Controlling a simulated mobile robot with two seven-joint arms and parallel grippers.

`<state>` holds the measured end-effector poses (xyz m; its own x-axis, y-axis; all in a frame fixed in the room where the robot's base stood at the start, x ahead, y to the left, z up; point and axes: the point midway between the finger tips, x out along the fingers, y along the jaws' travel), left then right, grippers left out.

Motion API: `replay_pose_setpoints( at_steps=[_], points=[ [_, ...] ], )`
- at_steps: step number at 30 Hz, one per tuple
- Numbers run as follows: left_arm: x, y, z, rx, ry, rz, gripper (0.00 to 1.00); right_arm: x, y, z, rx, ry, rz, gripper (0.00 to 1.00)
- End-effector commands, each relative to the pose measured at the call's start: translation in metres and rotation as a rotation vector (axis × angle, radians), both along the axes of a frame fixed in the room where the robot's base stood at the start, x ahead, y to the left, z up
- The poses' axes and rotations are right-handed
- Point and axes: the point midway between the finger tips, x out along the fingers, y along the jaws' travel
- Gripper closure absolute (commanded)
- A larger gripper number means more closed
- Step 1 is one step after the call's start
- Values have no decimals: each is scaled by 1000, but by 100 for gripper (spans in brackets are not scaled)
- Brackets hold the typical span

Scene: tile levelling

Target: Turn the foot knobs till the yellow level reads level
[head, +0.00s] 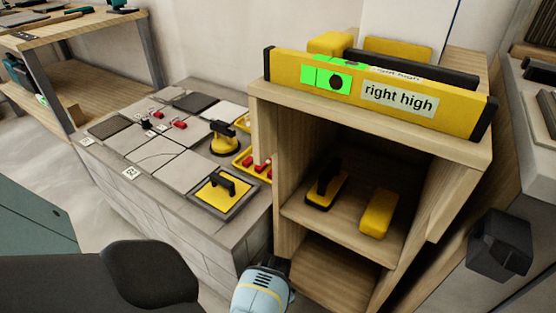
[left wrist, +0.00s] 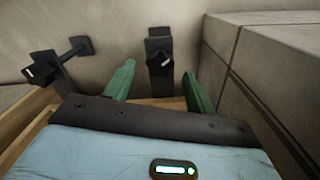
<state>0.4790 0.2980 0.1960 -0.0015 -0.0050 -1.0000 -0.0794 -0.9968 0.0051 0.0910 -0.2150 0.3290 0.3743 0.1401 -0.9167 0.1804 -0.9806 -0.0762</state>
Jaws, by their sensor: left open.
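The yellow level (head: 430,97) lies along the top of the wooden cabinet (head: 262,95) in the head view. Its label reads "right high", and a dark bubble shows in its green window (head: 325,78). In the left wrist view a black foot knob (left wrist: 160,50) with a white pointer stands ahead, between the spread green fingers of my left gripper (left wrist: 158,70). I see no contact with it. Another black fitting with a white pointer (left wrist: 42,70) is at the left. In the head view the light-blue body of my left gripper (head: 262,290) is low beside the cabinet; its fingers are hidden.
A tiled bench (head: 180,205) with tiles, red pieces and a yellow tray is at the left. In the wrist view a grey tiled wall (left wrist: 265,70) runs close on the right. A black block (head: 500,245) is at the right.

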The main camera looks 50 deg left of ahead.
Motion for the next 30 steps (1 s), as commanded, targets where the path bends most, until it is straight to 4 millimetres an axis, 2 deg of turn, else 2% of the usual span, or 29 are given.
replay_pose_setpoints(
  at_steps=[1,6,16,26,30],
  points=[
    [-1,0,-13,-1,3,0,45,1,0,-9,1,2,0,60],
    [-1,0,-31,0,3,-1,45,6,0,-20,2,-2,-1,60],
    [0,0,-33,1,-1,-1,45,7,1,-20,2,-4,-1,60],
    [0,0,-33,1,-1,-1,88,-2,0,-20,1,15,-1,60],
    [0,0,-33,1,0,-6,89,-4,0,-20,1,18,0,60]
  ],
)
